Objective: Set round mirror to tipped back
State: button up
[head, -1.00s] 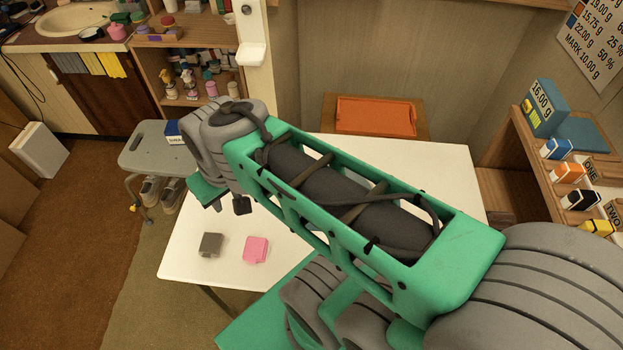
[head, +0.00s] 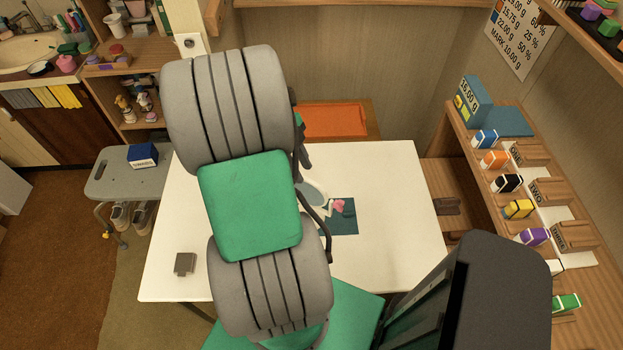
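A pale, rounded disc (head: 313,190), which may be the round mirror, shows partly on the white table (head: 390,240), just right of my arm. My arm covers its left part, so its tilt cannot be told. A dark teal mat (head: 345,228) lies beside it, with a small pink thing (head: 341,206) over the mat. My gripper's fingertips are not visible; the arm's large grey and green links hide that area.
A grey block (head: 184,264) lies at the table's left front. An orange tray (head: 335,120) is behind the table. A wooden shelf (head: 480,150) with several coloured boxes stands at right, and a grey stool (head: 125,175) at left. The table's right side is clear.

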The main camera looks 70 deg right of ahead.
jog(key=p, duration=0.1)
send_over(312, 205)
jog(key=f, duration=0.7)
jog(key=shift+w+d+f, duration=0.1)
jog(key=shift+w+d, duration=0.05)
jog(key=shift+d, duration=0.15)
jog(key=shift+c, duration=0.5)
grip_shut()
